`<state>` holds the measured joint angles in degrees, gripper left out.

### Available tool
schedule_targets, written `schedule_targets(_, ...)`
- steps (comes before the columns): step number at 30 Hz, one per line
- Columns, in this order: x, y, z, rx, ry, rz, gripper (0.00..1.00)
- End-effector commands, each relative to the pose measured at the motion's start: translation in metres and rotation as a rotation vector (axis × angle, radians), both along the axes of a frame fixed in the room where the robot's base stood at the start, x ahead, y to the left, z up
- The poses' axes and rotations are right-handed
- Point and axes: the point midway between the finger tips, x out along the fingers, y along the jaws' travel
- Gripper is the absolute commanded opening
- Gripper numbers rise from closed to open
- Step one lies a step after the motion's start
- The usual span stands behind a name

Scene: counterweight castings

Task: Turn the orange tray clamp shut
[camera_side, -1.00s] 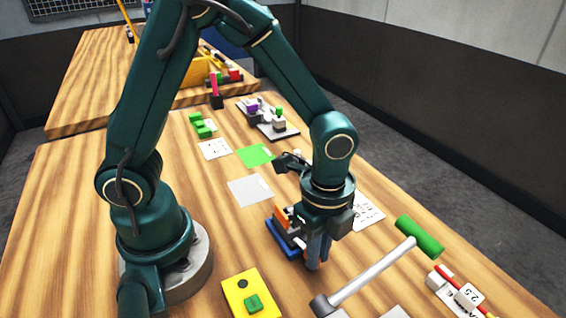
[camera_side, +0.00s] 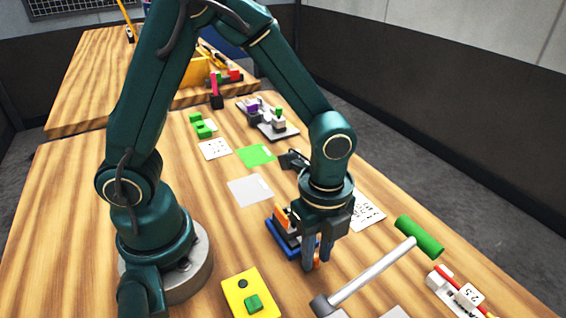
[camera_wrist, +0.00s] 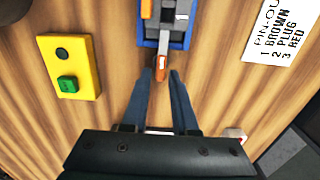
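The blue tray (camera_side: 280,238) sits on the wooden table, below and left of my gripper in the side view. It shows at the top of the wrist view (camera_wrist: 184,40), cut off by the edge. An orange part (camera_side: 282,218) stands on it. In the wrist view, the orange clamp lever (camera_wrist: 160,70) sticks out from the tray toward me, its tip between my fingertips. My gripper (camera_wrist: 160,76) looks open, with narrow gaps beside the lever. In the side view my gripper (camera_side: 317,258) points down, with orange between its fingers; it hides part of the tray.
A yellow box with a green button (camera_side: 251,295) stands front left of the tray. A grey bar (camera_side: 372,274) and a green cylinder (camera_side: 419,237) lie to the right. A printed sheet (camera_side: 368,212) lies behind my gripper. Bare table lies left of the tray.

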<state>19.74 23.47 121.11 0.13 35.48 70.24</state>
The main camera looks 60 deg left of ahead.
Motion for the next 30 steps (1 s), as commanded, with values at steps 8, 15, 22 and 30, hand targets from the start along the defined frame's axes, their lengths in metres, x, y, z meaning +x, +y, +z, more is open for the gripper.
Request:
schedule_targets(8, 0.001, -0.001, 0.001, -0.002, -0.002, 0.001, 0.26)
schedule_targets(15, 0.001, -0.001, 0.029, -0.003, -0.007, 0.001, 0.26)
schedule_targets(22, 0.001, 0.000, 0.050, -0.002, -0.003, 0.001, 0.26)
schedule_targets(30, 0.000, 0.000, 0.051, -0.001, 0.000, 0.001, 0.26)
